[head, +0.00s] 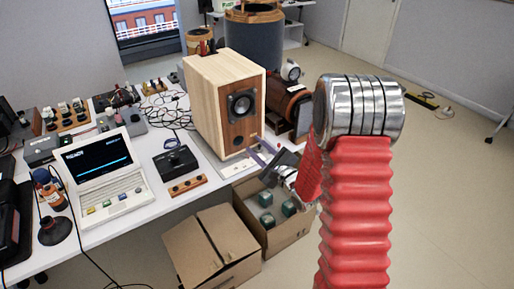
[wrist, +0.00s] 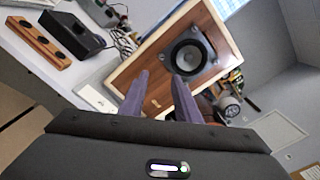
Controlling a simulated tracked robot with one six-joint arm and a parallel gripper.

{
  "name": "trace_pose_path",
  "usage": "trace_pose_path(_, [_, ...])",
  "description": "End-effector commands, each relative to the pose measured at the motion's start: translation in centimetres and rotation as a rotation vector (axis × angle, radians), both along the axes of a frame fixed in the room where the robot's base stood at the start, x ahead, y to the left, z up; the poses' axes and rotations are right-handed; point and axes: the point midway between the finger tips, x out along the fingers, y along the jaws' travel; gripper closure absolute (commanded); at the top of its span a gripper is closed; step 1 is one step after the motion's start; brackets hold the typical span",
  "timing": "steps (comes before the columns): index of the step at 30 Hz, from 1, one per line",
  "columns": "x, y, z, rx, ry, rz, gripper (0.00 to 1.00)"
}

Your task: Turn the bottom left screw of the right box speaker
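A box speaker (head: 219,105) with a pale wood case, brown front and black round driver stands on the table. Its front also fills the upper middle of the wrist view (wrist: 140,74), appearing tilted. My gripper (head: 259,149) is in front of the speaker's lower right part in the head view. In the wrist view, the two purple fingers of my gripper (wrist: 160,76) are apart with nothing between them, pointing at the lower front near a small label. I cannot tell whether they touch the panel.
An old computer (head: 104,173), a black device (head: 175,162) and a wooden block with knobs (head: 187,185) lie left of the speaker on the white table. A brown object (head: 287,104) stands right of the speaker.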

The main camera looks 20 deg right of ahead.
Motion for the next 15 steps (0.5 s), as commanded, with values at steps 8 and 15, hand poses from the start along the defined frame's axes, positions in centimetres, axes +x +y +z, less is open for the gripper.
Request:
trace_pose_path(8, [0.2, 0.0, 0.4, -0.044, 0.001, -0.009, 0.70])
trace_pose_path(15, [0.5, -0.4, 2.7, -0.308, 0.018, -0.053, 0.70])
